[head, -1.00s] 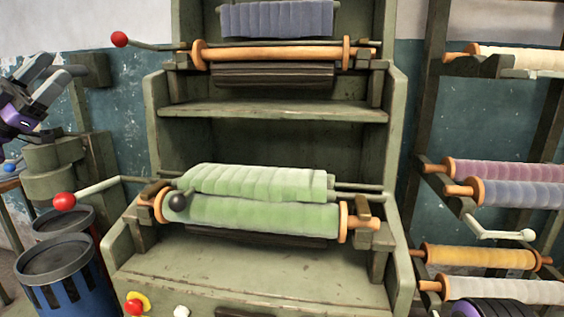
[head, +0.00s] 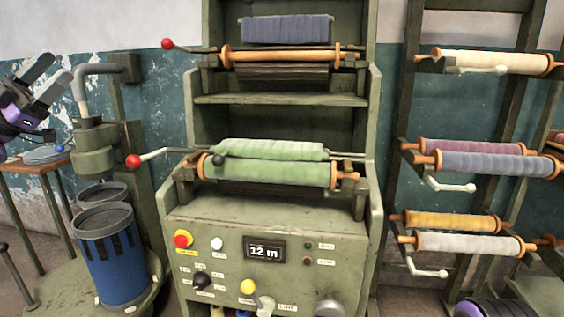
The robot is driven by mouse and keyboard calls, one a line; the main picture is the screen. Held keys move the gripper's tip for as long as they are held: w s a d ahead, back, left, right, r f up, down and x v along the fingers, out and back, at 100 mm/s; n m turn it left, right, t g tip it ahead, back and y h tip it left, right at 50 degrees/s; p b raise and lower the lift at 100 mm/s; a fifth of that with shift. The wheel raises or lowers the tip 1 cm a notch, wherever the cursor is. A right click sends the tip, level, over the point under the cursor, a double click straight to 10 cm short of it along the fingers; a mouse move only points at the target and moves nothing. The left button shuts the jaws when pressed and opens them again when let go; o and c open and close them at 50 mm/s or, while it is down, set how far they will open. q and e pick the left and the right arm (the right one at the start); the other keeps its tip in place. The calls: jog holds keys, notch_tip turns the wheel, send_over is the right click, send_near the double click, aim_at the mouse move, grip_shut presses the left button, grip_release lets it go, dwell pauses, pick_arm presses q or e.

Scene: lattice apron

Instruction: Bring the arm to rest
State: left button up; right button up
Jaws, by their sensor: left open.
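My left gripper (head: 48,80) is at the left edge of the head view, raised, its two grey fingers apart with nothing between them. It is well clear of the green machine (head: 285,214) in the middle.
The machine carries a green cloth roll (head: 270,172), a bare wooden roller (head: 280,54) and a red-knobbed lever (head: 134,161). Its display (head: 264,250) reads 12 m. A blue bin (head: 120,268) and small table (head: 28,168) stand left. A rack with several cloth rolls (head: 494,163) stands right.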

pick_arm(q)
jog(key=w+a+f+n+t+y, duration=0.3)
jog(key=w+f+n+t+y, duration=0.15)
jog(key=f+n+y, duration=0.6)
jog(key=w+a+f+n+t+y, duration=0.3)
jog(key=f+n+t+y, duration=0.2)
jog(key=f+n+y, duration=0.6)
jog(key=s+d+f+n+g+y, duration=0.2)
jog(key=d+f+g, duration=0.15)
jog(key=f, duration=0.75)
jog(key=s+d+f+n+g+y, duration=0.2)
jog(key=f+g, duration=0.2)
jog(key=f, duration=0.7)
jog(key=s+d+f+n+g+y, duration=0.1)
jog(key=s+d+f+g+y, duration=0.2)
jog(key=f, duration=0.9)
jog(key=s+d+f+g+h, duration=0.3)
jog(key=s+d+f+g, duration=0.4)
jog(key=s+f, duration=0.7)
jog(key=s+d+f+g+h, duration=0.1)
jog(key=s+d+f+g, duration=0.3)
jog(key=s, duration=0.6)
jog(key=s+d+f+g+h, duration=0.1)
jog(key=s+d+f, duration=0.4)
jog(key=s, duration=0.6)
notch_tip(320, 180, up, 17)
jog(key=p, duration=1.5)
jog(key=shift+w+d+f+p, duration=0.15)
jog(key=shift+w+d+p, duration=0.1)
jog(key=shift+p, duration=0.15)
